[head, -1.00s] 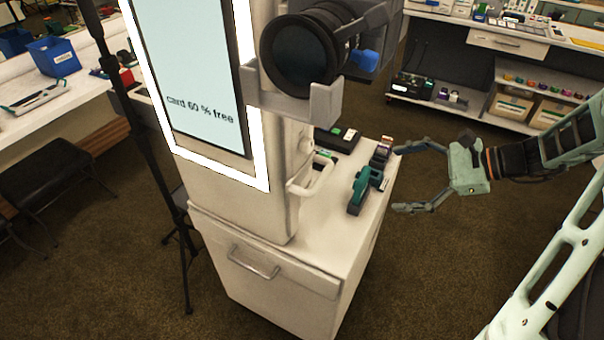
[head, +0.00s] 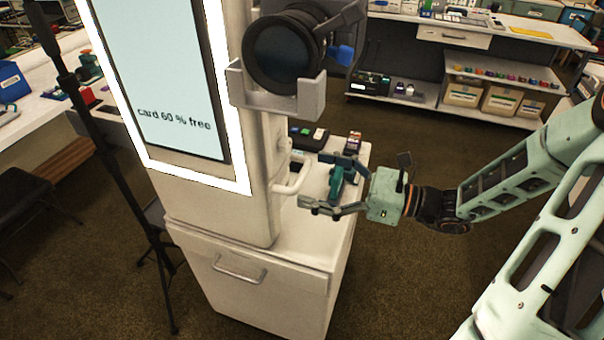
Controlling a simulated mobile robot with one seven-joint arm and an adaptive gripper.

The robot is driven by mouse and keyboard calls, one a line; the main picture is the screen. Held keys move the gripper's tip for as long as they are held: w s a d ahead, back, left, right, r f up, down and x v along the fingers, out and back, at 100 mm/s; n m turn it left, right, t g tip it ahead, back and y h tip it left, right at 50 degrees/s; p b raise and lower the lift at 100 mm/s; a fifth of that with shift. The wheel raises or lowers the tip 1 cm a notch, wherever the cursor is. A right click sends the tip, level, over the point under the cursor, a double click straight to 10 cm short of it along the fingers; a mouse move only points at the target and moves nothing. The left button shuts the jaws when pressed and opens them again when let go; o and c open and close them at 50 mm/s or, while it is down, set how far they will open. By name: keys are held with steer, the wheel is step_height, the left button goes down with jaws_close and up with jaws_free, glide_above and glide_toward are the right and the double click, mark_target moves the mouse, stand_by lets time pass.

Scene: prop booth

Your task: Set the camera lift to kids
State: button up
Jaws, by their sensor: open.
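The camera (head: 284,52) sits in a grey bracket (head: 277,95) on the side of the white booth column (head: 215,205). A white bar handle (head: 291,180) sticks out low on the column's right side, above the cabinet top. My gripper (head: 312,181) is open and empty, with its fingers pointing left toward the handle. The fingertips look close to the handle, but I cannot tell whether they touch it. No lift marking reading "kids" is legible. The screen (head: 165,75) reads "card 60 % free".
The white cabinet (head: 262,290) under the column has a drawer handle. A black stand (head: 110,165) rises at left. Shelves with boxes (head: 463,95) stand behind.

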steer(key=shift+x, duration=1.45)
steer(key=shift+c, duration=0.5)
steer(key=c, duration=1.3)
step_height(320, 180, down, 14)
steer(key=b, duration=0.6)
steer(key=shift+r+b, duration=0.15)
steer(key=shift+b, duration=0.25)
